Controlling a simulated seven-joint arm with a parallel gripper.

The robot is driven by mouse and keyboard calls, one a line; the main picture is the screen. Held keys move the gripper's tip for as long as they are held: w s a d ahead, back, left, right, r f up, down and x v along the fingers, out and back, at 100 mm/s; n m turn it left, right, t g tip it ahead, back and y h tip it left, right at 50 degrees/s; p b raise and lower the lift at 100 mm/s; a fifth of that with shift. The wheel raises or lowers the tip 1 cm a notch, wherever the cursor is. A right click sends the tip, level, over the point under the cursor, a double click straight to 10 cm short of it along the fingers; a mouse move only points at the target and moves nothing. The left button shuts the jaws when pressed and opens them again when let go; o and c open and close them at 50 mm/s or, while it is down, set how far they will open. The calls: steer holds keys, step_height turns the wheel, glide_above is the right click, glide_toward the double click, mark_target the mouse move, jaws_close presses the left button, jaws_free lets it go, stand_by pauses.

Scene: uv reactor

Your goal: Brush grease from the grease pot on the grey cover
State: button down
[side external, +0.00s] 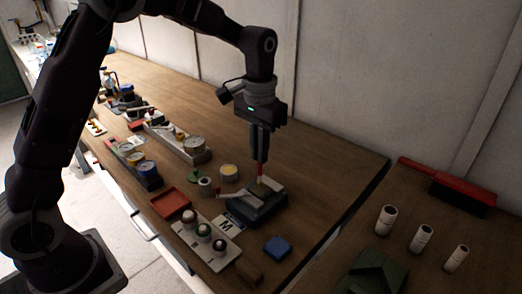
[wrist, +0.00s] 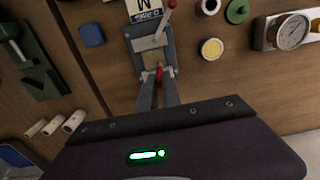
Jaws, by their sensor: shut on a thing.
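My gripper (side external: 261,156) points straight down and is shut on a brush with a red handle (side external: 260,171). In the wrist view, the brush's red part (wrist: 158,73) shows between the fingertips of my gripper (wrist: 158,88). The brush is upright over the grey box-like unit with a lighter top (side external: 268,203), which I take as the grey cover (wrist: 151,57). The brush tip is at or just above its top; contact cannot be told. A pale pot with yellow contents (side external: 229,172), likely the grease pot (wrist: 212,48), stands beside the unit.
A red-knobbed lever (side external: 220,194) lies across the unit. A red tray (side external: 170,203), a plate with several knobs (side external: 208,238) and a blue block (side external: 277,247) are nearby.

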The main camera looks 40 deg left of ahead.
steer(key=shift+s, duration=0.1)
steer(key=shift+s, duration=0.25)
steer(key=shift+s, duration=0.4)
stand_by(0.3)
steer(key=shift+s, duration=0.35)
steer(key=shift+d, duration=0.15)
steer(key=shift+d, duration=0.25)
